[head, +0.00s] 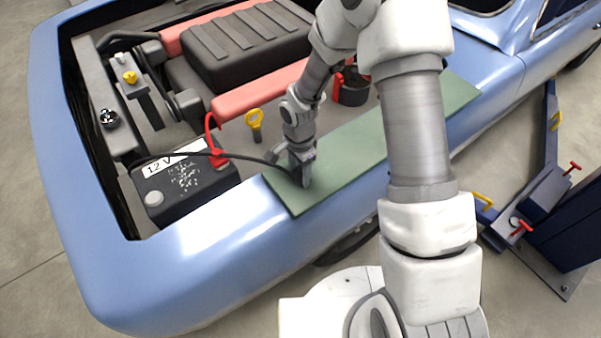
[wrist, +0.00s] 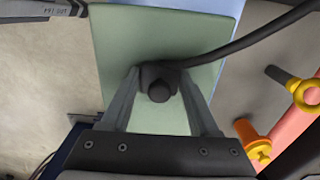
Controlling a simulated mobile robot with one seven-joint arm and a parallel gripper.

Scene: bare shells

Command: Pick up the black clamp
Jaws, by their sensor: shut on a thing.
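The black clamp (wrist: 160,84) is between the two fingers of my gripper (wrist: 160,73) in the wrist view, with a black cable running off to the upper right. In the head view my gripper (head: 304,180) points down at the near-left end of the green mat (head: 350,142) on the car's fender. The black cable (head: 250,158) runs from the battery side to the gripper. The clamp itself is mostly hidden by the gripper there. My gripper is shut on the clamp, over the mat; I cannot tell whether the clamp still touches it.
The 12 V battery (head: 185,185) sits left of my gripper, with a red clamp (head: 217,157) at its corner. A yellow ring handle (head: 254,120) stands behind. The engine (head: 245,45) fills the bay. A dark blue lift post (head: 570,220) stands on the right.

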